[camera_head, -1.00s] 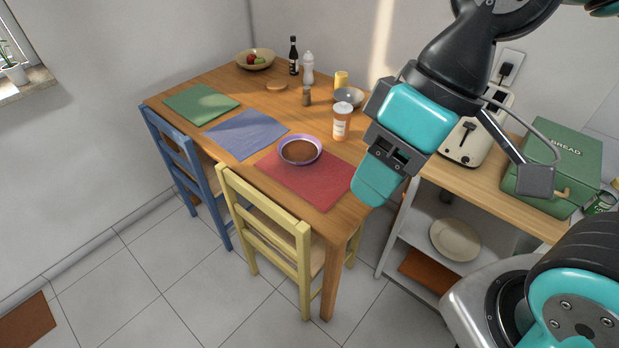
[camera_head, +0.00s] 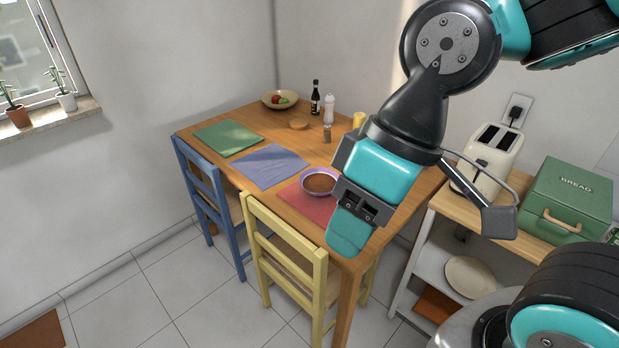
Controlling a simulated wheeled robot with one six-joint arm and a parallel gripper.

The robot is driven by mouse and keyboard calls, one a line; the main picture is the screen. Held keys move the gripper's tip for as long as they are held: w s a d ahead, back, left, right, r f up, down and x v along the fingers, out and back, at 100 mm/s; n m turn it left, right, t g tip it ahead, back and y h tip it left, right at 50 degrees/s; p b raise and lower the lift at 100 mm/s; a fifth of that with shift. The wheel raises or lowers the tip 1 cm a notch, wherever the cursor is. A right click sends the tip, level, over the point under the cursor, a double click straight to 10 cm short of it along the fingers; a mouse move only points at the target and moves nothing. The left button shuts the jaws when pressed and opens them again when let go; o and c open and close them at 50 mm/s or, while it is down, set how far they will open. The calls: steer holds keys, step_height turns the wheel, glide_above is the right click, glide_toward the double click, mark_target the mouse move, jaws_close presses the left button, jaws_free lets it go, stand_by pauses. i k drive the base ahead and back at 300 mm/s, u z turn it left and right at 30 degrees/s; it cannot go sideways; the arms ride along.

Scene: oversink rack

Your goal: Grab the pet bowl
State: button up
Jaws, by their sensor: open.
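The pet bowl (camera_head: 318,182), purple with brown contents, sits upright on the red placemat (camera_head: 296,202) near the right end of the wooden table. My gripper (camera_head: 347,238) is open and points down, in front of the table's right end. In the picture it is just below and right of the bowl, and its upper part covers the bowl's right side. I see no contact between them. The far finger is hidden behind the near one.
Yellow (camera_head: 285,258) and blue (camera_head: 207,190) chairs stand along the table's near side. A fruit bowl (camera_head: 280,99), dark bottle (camera_head: 315,98) and white mill (camera_head: 329,108) stand at the back. A toaster (camera_head: 487,158) and green bread box (camera_head: 566,200) sit on the right shelf unit.

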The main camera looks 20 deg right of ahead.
mark_target(316, 181)
steer(key=i, duration=0.85)
steer(key=z, duration=0.95)
